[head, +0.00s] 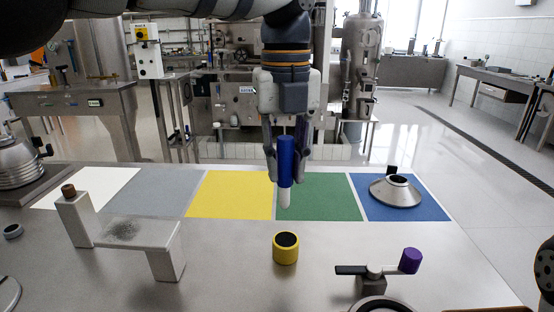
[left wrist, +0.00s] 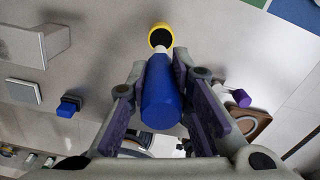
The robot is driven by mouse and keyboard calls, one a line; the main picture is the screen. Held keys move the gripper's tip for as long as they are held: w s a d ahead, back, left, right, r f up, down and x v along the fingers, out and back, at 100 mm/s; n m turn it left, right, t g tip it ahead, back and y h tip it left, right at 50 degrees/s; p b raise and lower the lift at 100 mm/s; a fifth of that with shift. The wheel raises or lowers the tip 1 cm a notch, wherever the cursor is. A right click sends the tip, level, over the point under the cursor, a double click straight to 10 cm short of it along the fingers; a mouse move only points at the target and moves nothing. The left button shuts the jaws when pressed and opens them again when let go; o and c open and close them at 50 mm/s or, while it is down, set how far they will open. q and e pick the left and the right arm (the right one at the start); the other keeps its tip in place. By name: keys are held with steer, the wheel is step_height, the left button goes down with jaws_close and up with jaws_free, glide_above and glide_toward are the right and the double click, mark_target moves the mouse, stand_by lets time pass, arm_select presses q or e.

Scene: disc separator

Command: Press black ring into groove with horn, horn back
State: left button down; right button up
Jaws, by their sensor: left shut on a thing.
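My left gripper (head: 286,172) is shut on a blue-handled tool with a white tip (head: 285,160), which looks like the horn. It holds the tool upright, tip down, above the bench. The tool also shows between the fingers in the left wrist view (left wrist: 160,97). A yellow cylinder (head: 285,254) with a black top (head: 286,240) stands on the bench, nearer than the tool. In the left wrist view the cylinder (left wrist: 160,31) shows just beyond the tip. I cannot make out a separate black ring or its groove. My right gripper is not in view.
Yellow (head: 230,192) and green (head: 320,198) mats lie along the back of the bench. A metal cone (head: 396,192) sits on the blue mat. A grey bracket (head: 125,235) stands left, and a purple-knobbed crank (head: 375,272) stands front right. Bare bench surrounds the yellow cylinder.

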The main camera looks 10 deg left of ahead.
mark_target(287, 186)
arm_select(q)
steer(key=shift+w+a, duration=0.15)
steer(key=shift+s+d+r, duration=0.2)
steer(key=shift+s+d, duration=0.25)
steer(key=shift+d, duration=0.05)
steer(key=shift+w+a+f, duration=0.1)
steer(key=shift+w+f, duration=0.05)
steer(key=shift+f, duration=2.75)
steer(key=shift+f, duration=0.9)
steer(key=shift+f, duration=0.75)
steer(key=c, duration=1.4)
jaws_free()
steer(key=shift+o, duration=0.2)
steer(key=shift+r, duration=0.1)
